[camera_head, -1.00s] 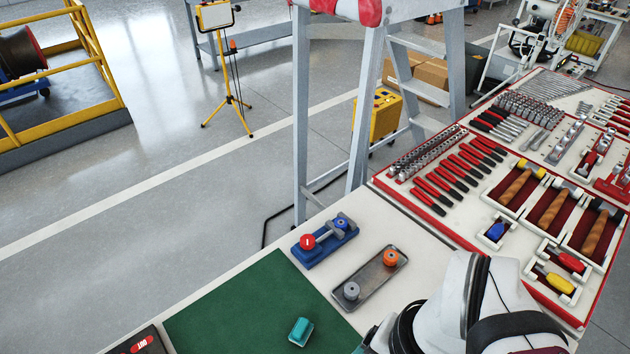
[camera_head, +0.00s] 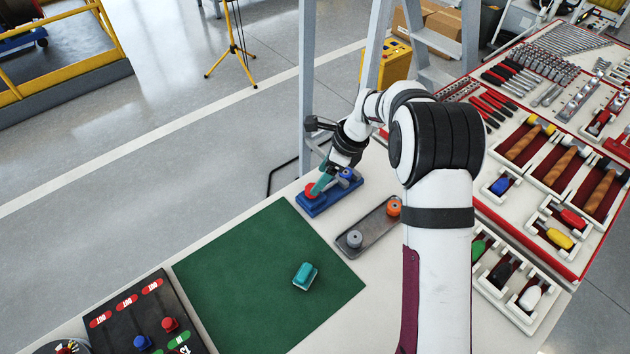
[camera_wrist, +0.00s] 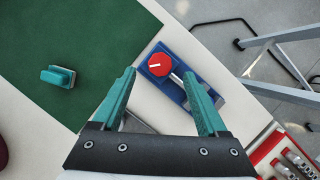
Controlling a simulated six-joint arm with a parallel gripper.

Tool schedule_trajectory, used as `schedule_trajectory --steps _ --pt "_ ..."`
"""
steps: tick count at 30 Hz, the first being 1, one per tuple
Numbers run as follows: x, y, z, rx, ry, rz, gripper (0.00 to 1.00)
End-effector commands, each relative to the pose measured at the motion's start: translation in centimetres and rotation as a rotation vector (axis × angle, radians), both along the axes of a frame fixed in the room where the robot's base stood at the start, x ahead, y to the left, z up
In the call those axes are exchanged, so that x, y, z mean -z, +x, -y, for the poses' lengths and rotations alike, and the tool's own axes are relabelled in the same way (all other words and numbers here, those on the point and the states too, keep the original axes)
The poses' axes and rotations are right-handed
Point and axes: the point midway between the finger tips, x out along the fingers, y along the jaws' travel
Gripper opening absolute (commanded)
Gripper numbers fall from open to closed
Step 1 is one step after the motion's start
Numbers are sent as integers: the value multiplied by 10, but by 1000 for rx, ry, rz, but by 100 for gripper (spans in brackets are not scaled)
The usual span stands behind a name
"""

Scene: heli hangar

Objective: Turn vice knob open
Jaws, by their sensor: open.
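The vice (camera_head: 343,192) is a small blue block on the white table, with a red round knob (camera_head: 311,190) at its left end and a blue round part (camera_head: 346,174) at its right. In the wrist view the red knob (camera_wrist: 160,65) has a white line on top, and a grey rod runs from it along the vice (camera_wrist: 174,88). My gripper (camera_wrist: 161,77) has two teal fingers, open, one on each side of the knob with gaps. I cannot tell whether the tips reach down to knob height. In the head view my gripper (camera_head: 322,181) partly covers the vice.
A green mat (camera_head: 250,270) with a teal block (camera_head: 305,276) lies left of my arm. A grey tray (camera_head: 373,231) with an orange and a grey knob is beside the vice. A ladder (camera_head: 306,100) stands behind. Tool trays (camera_head: 570,215) fill the right.

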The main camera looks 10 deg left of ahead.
Motion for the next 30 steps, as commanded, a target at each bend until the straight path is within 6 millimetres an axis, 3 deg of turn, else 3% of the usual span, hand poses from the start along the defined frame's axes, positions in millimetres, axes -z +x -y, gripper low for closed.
schedule_trajectory --steps 3,6,17,30 --pt "24 1 -10 -1 -1 -2 76" --pt "36 2 -15 0 0 -1 76" --pt "43 3 -17 -1 -1 1 76" --pt "43 3 -17 -1 0 2 0"
